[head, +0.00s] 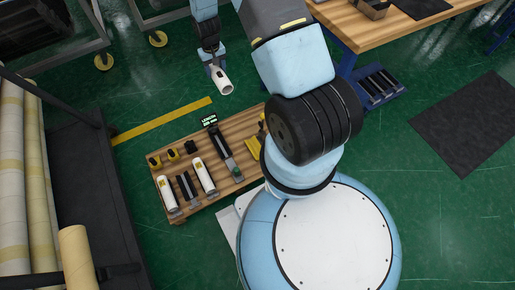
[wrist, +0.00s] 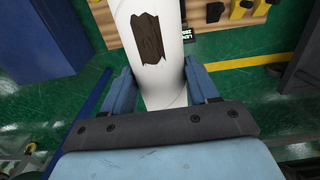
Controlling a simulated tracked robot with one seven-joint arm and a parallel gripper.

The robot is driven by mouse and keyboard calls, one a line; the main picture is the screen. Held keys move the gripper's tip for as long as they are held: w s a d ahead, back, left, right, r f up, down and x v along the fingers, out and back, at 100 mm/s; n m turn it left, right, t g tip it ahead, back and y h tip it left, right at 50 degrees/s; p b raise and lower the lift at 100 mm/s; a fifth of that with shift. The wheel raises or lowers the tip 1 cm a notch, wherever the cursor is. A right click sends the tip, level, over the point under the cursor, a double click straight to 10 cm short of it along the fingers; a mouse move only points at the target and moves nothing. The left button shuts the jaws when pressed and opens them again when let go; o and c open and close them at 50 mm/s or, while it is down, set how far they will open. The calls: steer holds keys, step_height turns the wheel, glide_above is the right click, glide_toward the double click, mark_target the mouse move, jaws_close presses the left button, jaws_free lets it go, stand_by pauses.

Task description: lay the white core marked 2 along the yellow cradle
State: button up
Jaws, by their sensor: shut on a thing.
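My gripper (head: 211,60) is shut on a white core (head: 222,84), held out past the far edge of the low wooden bench. In the wrist view the core (wrist: 166,98) sits between the two blue fingers (wrist: 163,85) and points away, with a dark brown torn-looking patch on its side; no number is readable on it. The yellow cradle (head: 253,148) is at the bench's right, partly hidden by my arm. Two other white cores, one at the left (head: 168,195) and one beside it (head: 204,177), lie on the bench; their marks are too small to read.
The wooden bench (head: 229,126) also bears a dark gauge with a small display (head: 209,120), black holders (head: 187,188) and small yellow-black pieces (head: 173,154). A cart with long rolls (head: 38,180) stands at left. A wooden table (head: 385,27) is at upper right.

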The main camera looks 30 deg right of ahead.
steer(key=s+d+f, duration=0.2)
steer(key=s+f, duration=0.2)
steer(key=f, duration=0.6)
steer(key=s+d+f, duration=0.1)
steer(key=s+f, duration=0.4)
steer(key=f, duration=0.5)
steer(key=s+d+f, duration=0.2)
steer(key=s+f, duration=1.5)
steer(key=w+d+f, duration=0.1)
steer(key=w+f, duration=0.2)
steer(key=w+d+f, duration=0.2)
steer(key=w+f, duration=0.1)
steer(key=w, duration=0.1)
steer(key=w+d+f, duration=0.1)
steer(key=w+f, duration=0.2)
steer(key=w, duration=0.1)
steer(key=shift+d+f, duration=0.25)
steer(key=shift+d, duration=0.15)
steer(key=shift+w+d+f, duration=0.2)
steer(key=shift+w+f, duration=0.3)
steer(key=shift+f, duration=1.6)
steer(key=shift+f, duration=0.2)
steer(key=o, duration=1.1)
